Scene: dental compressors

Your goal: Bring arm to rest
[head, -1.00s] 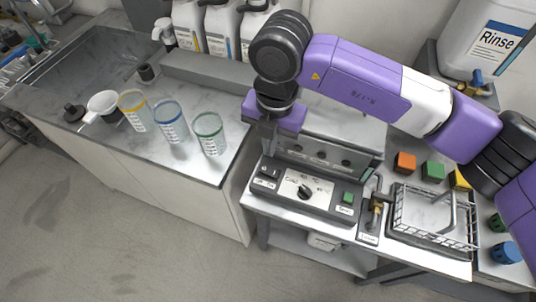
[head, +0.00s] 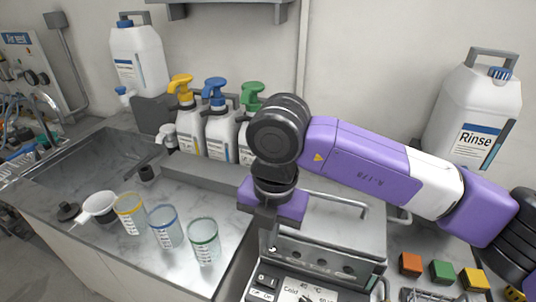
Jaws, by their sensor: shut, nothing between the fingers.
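My purple and white arm stretches in from the right in the head view, bent at a black joint. My gripper (head: 272,246) hangs down from it, in front of the left part of the steel machine (head: 345,215). The fingers are small and dark against the machine. They look shut with nothing held. The machine's control panel (head: 300,288) shows below the gripper, cut by the lower picture edge.
Three clear beakers (head: 203,240) stand on the counter left of the gripper. Pump bottles (head: 221,130) stand behind. A Rinse canister (head: 475,115) is at right. Orange, green and yellow blocks (head: 442,271) lie below it. A sink (head: 85,165) is far left.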

